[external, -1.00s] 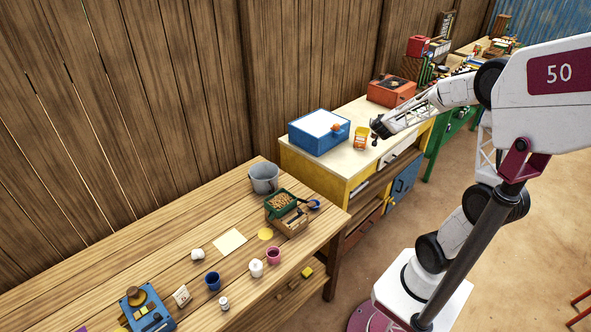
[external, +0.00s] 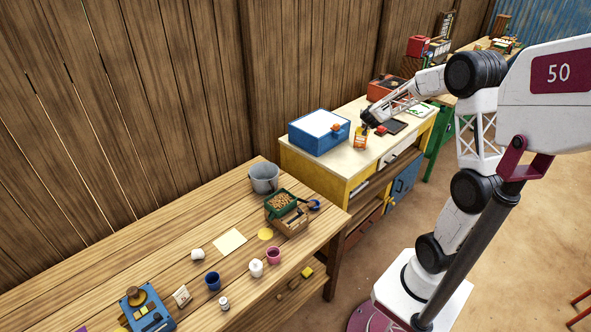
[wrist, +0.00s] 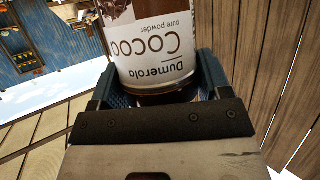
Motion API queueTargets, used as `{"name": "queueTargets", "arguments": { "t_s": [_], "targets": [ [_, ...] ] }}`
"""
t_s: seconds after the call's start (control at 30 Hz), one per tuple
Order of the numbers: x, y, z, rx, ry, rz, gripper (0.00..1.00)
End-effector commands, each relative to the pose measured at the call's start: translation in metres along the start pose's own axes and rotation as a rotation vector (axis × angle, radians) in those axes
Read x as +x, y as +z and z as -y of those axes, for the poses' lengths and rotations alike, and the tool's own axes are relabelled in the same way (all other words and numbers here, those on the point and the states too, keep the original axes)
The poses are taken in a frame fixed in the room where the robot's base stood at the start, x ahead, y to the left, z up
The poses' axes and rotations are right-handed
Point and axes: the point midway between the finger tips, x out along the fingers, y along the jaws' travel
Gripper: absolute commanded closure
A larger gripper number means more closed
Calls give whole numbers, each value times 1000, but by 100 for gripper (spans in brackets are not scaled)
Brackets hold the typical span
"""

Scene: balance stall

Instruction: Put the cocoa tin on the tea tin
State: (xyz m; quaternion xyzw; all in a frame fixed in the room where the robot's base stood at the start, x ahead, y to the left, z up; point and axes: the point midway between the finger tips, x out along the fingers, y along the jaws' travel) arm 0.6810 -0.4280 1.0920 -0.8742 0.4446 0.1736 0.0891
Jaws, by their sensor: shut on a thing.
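The cocoa tin (wrist: 155,50) fills the middle top of the wrist view, its white label reading "Cocoa" upside down. My gripper (external: 370,121) is shut on it, with blue fingers on both sides of it in the wrist view. In the external view my gripper is over the cream-topped yellow cabinet, close to a small orange-yellow item (external: 360,140). That item may be the tea tin, but its label is too small to read. The held tin is too small and dark there to separate from my gripper, so I cannot tell whether it touches the item.
A blue box (external: 319,133) with a pale top stands left of the orange-yellow item. A dark flat tray (external: 393,127) lies to the right, and a red-orange box (external: 385,86) stands behind. The near wooden table (external: 180,228) holds cups and a bucket (external: 264,178).

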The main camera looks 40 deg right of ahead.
Motion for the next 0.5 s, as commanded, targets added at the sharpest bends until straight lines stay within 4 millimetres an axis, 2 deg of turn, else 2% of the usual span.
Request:
{"name": "queueTargets", "arguments": {
  "t_s": [0.2,0.5],
  "targets": [
    [26,-7,11,0,0,0,56],
    [37,-11,15,0,0,0,56]
  ]
}}
